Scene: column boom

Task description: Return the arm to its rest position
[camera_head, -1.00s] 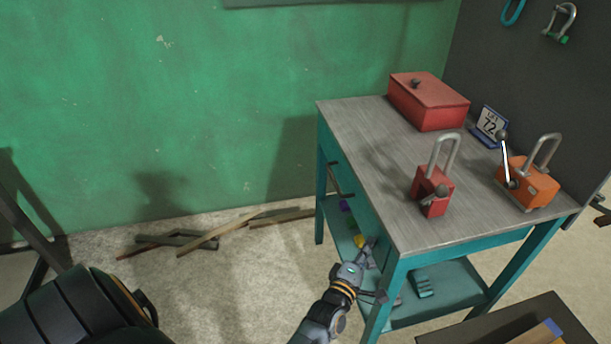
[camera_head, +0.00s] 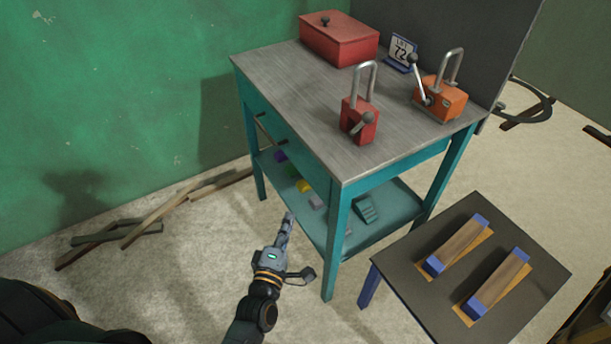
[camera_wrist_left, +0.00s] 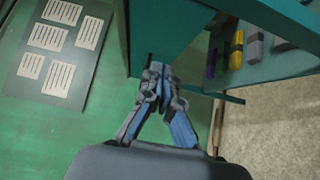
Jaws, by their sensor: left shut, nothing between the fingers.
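My left gripper (camera_head: 289,222) is in the head view at lower middle, in front of the left side of a teal workbench (camera_head: 300,90). Its fingers are shut with nothing between them. In the left wrist view the closed fingers (camera_wrist_left: 158,75) point toward the teal bench frame (camera_wrist_left: 150,40). I cannot tell whether they touch it. My right gripper is in neither view.
On the bench top stand a red box (camera_head: 340,42), a red padlock-like device (camera_head: 358,120), an orange one with a lever (camera_head: 440,98) and a sign (camera_head: 401,50). Low table (camera_head: 400,280) at right carries two wood-and-blue blocks (camera_head: 455,245). Planks (camera_head: 150,222) lie by the wall.

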